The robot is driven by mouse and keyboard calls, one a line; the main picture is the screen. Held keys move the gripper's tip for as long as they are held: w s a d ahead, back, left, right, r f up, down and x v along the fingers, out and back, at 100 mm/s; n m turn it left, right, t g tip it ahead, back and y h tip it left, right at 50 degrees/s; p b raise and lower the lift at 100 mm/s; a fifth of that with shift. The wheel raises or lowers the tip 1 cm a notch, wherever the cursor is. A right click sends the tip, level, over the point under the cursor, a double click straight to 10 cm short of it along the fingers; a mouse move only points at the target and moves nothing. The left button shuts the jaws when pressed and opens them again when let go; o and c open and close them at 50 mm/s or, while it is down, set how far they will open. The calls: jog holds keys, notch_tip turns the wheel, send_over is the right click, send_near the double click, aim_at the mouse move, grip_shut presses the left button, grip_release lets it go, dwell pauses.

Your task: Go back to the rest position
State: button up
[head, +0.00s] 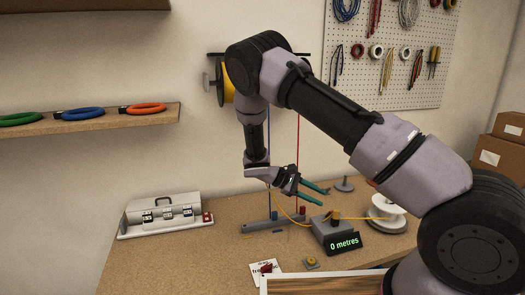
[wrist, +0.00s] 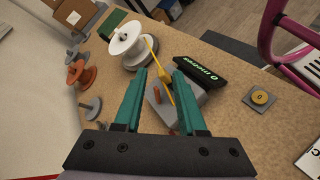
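My gripper (head: 325,198) has two teal fingers and hangs above the bench (head: 125,265), pointing right and down in the head view. Its fingers are apart with nothing held between them, as the wrist view (wrist: 160,73) also shows. Below and beyond the fingertips is the grey length meter (head: 326,228), whose black display (head: 345,243) reads 0 metres. The meter also shows in the wrist view (wrist: 185,100). A yellow wire (head: 365,218) runs across the meter near a white spool (head: 397,208); it passes behind the gap between my fingers in the wrist view.
A grey breaker box (head: 165,212) stands at the left of the bench. A grey strip (head: 262,223) has blue and red wires rising from it. A shelf (head: 90,125) holds coils; a pegboard (head: 385,40) holds tools. Cardboard boxes (head: 497,155) are at right. The front left bench is clear.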

jog(key=s+d+r+m+y, duration=0.1)
jog(key=s+r+m+y, duration=0.25)
jog(key=r, duration=0.45)
jog(key=s+d+r+m+y, duration=0.2)
jog(key=r+y, duration=0.2)
jog(key=r, duration=0.4)
jog(key=s+d+r+m+y, duration=0.1)
jog(key=s+r+m+y, duration=0.25)
jog(key=r, duration=0.55)
jog(key=s+d+r+m+t+y, duration=0.1)
jog(key=s+r+m+t+y, duration=0.2)
jog(key=s+r+t, duration=0.5)
jog(key=shift+s+d+r+m+y, duration=0.25)
jog(key=shift+s+r+m, duration=0.35)
jog(key=shift+s+r, duration=1.85)
jog(key=shift+a, duration=0.1)
